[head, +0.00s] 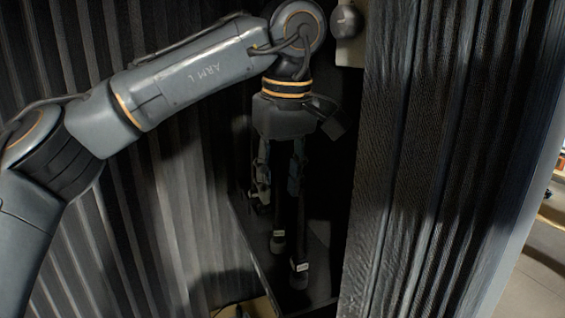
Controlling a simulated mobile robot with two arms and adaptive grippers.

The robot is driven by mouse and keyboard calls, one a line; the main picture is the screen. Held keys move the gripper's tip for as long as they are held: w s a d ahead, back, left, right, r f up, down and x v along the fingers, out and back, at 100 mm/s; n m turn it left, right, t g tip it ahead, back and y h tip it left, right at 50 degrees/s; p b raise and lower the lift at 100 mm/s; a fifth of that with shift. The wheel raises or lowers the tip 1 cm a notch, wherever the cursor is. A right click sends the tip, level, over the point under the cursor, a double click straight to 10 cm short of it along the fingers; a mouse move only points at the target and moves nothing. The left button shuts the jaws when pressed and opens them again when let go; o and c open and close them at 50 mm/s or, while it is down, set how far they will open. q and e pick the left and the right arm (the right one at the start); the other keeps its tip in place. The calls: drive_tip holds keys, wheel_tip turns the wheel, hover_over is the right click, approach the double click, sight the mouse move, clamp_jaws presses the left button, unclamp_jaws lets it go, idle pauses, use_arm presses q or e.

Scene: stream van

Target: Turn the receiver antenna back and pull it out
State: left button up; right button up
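My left gripper (289,257) hangs fingers down inside a dark recess between grey curtains. Its two fingers are apart, with pale marks near the dark tips, and I see nothing between them. The tips are over or close to a dark panel (322,262); whether they touch it I cannot tell. I cannot make out the receiver or its antenna in the dark around the fingers. My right gripper is not in view.
A ribbed grey curtain (420,150) stands close on the right of the gripper, and another curtain (160,200) hangs on the left behind my arm. A grey ball on a pale mount (347,52) is at the top. A lit floor (535,285) shows at the far right.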

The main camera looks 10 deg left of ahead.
sight(280, 188)
use_arm(q)
drive_tip(key=f, duration=0.3)
drive_tip(key=shift+w+a+f, duration=0.1)
drive_tip(key=shift+w+a, duration=0.15)
drive_tip(key=shift+w, duration=0.1)
drive_tip(key=shift+f, duration=0.3)
clamp_jaws()
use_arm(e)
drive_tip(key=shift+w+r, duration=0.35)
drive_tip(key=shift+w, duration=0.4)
use_arm(q)
drive_tip(key=shift+p, duration=0.3)
